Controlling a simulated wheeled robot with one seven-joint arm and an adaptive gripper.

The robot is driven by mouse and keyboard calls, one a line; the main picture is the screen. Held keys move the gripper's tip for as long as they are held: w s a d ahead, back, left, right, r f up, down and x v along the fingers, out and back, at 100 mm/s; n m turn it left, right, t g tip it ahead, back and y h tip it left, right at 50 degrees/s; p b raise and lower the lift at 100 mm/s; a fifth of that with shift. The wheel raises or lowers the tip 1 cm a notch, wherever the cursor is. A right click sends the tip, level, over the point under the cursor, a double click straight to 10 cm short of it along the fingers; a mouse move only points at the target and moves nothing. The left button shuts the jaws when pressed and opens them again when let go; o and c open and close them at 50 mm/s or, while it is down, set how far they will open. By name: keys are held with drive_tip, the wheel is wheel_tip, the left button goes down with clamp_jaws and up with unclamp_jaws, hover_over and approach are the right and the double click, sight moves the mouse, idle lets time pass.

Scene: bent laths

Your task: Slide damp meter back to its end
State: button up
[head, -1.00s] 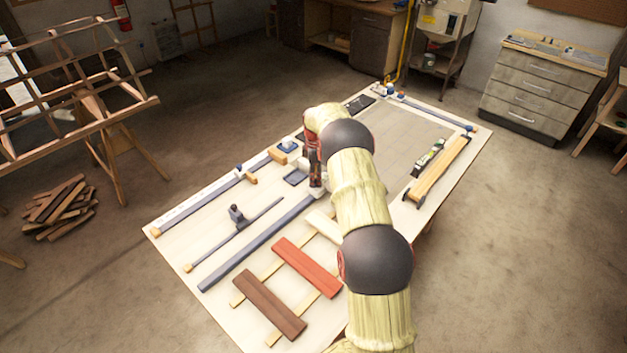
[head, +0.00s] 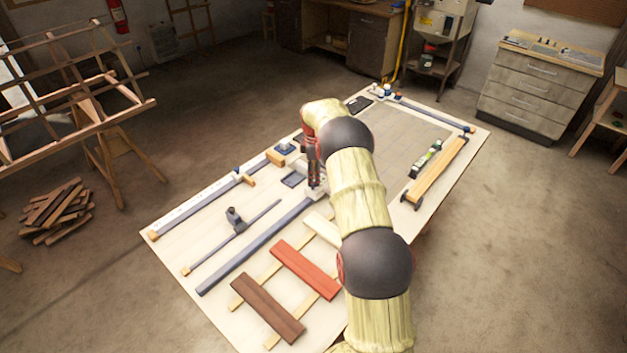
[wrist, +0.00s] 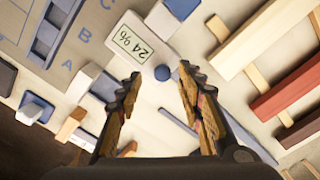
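The damp meter (wrist: 131,40) is a pale block with a display reading 24 %, at the upper middle of the wrist view. A round blue knob (wrist: 162,73) shows just beside it. My gripper (wrist: 161,76) is open, with one finger on each side of the knob in the picture. I cannot tell whether either finger touches it. A blue-grey rail (wrist: 245,133) runs off to the lower right; in the head view the rail (head: 255,248) runs from the board's near left towards my gripper (head: 316,190). There my gripper and arm largely hide the meter.
A grey panel lettered A, B, C (wrist: 84,38) lies left of the meter. Red (head: 305,270) and brown (head: 267,309) laths lie on pale strips near the front. A small clamp (head: 235,218) stands on a thin bar at left. A spirit level (head: 425,158) lies at right.

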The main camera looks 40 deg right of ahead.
wheel_tip(320, 180, up, 9)
drive_tip(key=shift+r, duration=0.15)
idle(0.7)
drive_tip(key=s+a+f+m, duration=0.3)
drive_tip(key=s+f+m, duration=0.15)
drive_tip(key=m, duration=0.25)
drive_tip(key=s+a+r+m+t+b, duration=0.1)
drive_tip(key=s+a+r+t+b, duration=0.1)
drive_tip(key=s+a+r, duration=0.4)
drive_tip(key=s+a+r+m+t+b, duration=0.1)
drive_tip(key=s+a+r, duration=0.5)
drive_tip(key=s+a, duration=0.9)
drive_tip(key=s+a+r+m+t+b, duration=0.2)
drive_tip(key=s+a+r, duration=0.4)
drive_tip(key=s+a, duration=0.5)
drive_tip(key=shift+s+a+r+t+b, duration=0.3)
drive_tip(key=shift+s+b, duration=0.5)
drive_tip(key=shift+s, duration=0.85)
